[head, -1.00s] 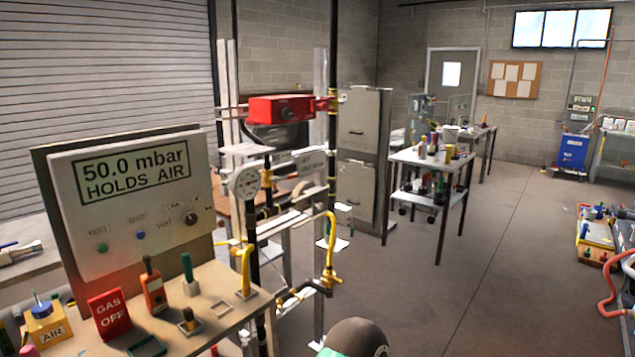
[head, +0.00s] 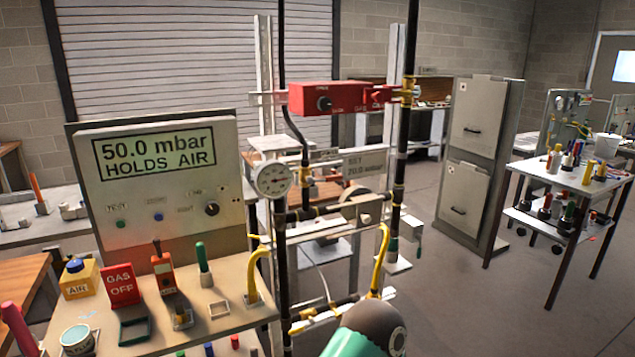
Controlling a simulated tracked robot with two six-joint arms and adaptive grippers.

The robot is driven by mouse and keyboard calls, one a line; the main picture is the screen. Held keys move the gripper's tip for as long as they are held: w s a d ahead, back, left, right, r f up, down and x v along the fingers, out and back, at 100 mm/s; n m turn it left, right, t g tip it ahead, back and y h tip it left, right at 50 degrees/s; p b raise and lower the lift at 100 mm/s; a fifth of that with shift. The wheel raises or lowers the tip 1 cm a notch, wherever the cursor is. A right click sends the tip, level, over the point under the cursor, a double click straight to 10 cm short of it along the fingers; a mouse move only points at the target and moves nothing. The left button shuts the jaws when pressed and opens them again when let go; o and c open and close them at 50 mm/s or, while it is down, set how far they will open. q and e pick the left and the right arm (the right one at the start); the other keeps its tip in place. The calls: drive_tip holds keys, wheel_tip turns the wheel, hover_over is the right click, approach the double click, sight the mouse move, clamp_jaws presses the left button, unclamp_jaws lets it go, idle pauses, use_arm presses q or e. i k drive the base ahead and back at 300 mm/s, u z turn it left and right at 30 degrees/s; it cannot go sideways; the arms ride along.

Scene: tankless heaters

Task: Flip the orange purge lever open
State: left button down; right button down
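I cannot single out the orange purge lever. A red box (head: 338,97) with a dark knob sits across the pipe rig, with a yellow fitting (head: 408,92) at its right end on a black vertical pipe. Lower on the rig are a round gauge (head: 272,180) and a yellow bent pipe (head: 382,262). Another yellow hooked piece (head: 258,275) stands at the bench's right edge. Neither gripper shows. A rounded grey and green part of my own arm is at the bottom centre and hides the lower rig behind it.
The bench (head: 215,318) at front left holds a yellow AIR container (head: 79,279), a red GAS OFF sign (head: 121,285) and upright tools. A panel (head: 155,190) reads 50.0 mbar HOLDS AIR. A grey cabinet (head: 478,160) and a tool cart (head: 560,184) stand right. Floor between is clear.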

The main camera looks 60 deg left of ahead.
sight(311, 180)
drive_tip(key=u, duration=0.45)
drive_tip(key=i, duration=1.1)
drive_tip(key=u, duration=1.2)
drive_tip(key=i, duration=0.2)
drive_tip(key=z, duration=0.1)
drive_tip(key=k, duration=0.9)
drive_tip(key=u, duration=0.15)
drive_tip(key=i, duration=0.95)
drive_tip(key=z, duration=0.05)
